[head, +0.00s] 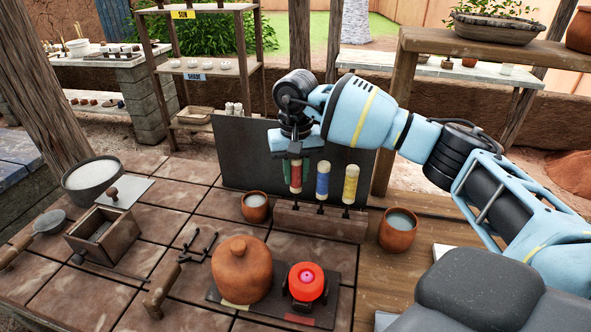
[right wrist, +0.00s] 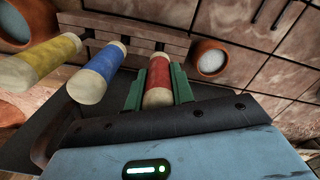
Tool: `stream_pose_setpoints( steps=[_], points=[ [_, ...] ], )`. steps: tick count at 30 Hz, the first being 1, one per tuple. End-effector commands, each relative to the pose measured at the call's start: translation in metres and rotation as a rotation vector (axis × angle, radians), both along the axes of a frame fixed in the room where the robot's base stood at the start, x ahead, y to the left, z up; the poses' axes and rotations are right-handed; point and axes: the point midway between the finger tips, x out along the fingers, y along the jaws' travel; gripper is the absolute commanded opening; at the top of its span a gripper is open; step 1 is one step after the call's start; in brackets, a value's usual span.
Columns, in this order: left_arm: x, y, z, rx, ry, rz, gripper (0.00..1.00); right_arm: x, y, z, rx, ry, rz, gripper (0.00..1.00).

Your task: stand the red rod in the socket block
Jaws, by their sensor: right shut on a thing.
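The red rod (head: 296,176) is upright between the green fingers of my right gripper (head: 294,174), above the left end of the wooden socket block (head: 319,223). The right wrist view shows the fingers shut around the red rod (right wrist: 159,84). A thin dark stem shows under the rod; I cannot tell whether it is inside the left socket or just above it. A blue rod (head: 322,182) and a yellow rod (head: 350,186) stand in the block to its right on dark stems. My left gripper is not in view.
Clay cups stand left (head: 255,207) and right (head: 398,230) of the block. A dark panel (head: 245,155) rises behind. In front, a board holds a clay jar (head: 241,270) and a red-topped object (head: 306,282). A wooden box (head: 103,233) is at the left.

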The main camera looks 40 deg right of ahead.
Motion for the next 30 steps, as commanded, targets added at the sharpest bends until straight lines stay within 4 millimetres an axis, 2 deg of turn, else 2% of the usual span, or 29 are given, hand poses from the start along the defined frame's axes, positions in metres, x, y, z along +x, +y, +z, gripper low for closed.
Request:
stream_pose_setpoints(
  steps=[11,12,18,30],
  points=[
    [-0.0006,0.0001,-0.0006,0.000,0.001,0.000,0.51,0.0000,-0.0001,-0.0007,0.000,-0.001,0.000,0.00],
    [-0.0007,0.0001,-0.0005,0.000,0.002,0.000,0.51,0.0000,-0.0001,-0.0006,0.000,-0.001,0.000,0.25],
    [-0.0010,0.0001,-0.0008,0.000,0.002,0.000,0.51,0.0000,-0.0001,-0.0007,0.000,-0.001,0.000,0.49],
    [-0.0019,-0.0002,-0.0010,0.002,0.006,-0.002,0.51,0.0002,-0.0001,0.0002,0.000,-0.001,0.000,0.49]
  ],
)
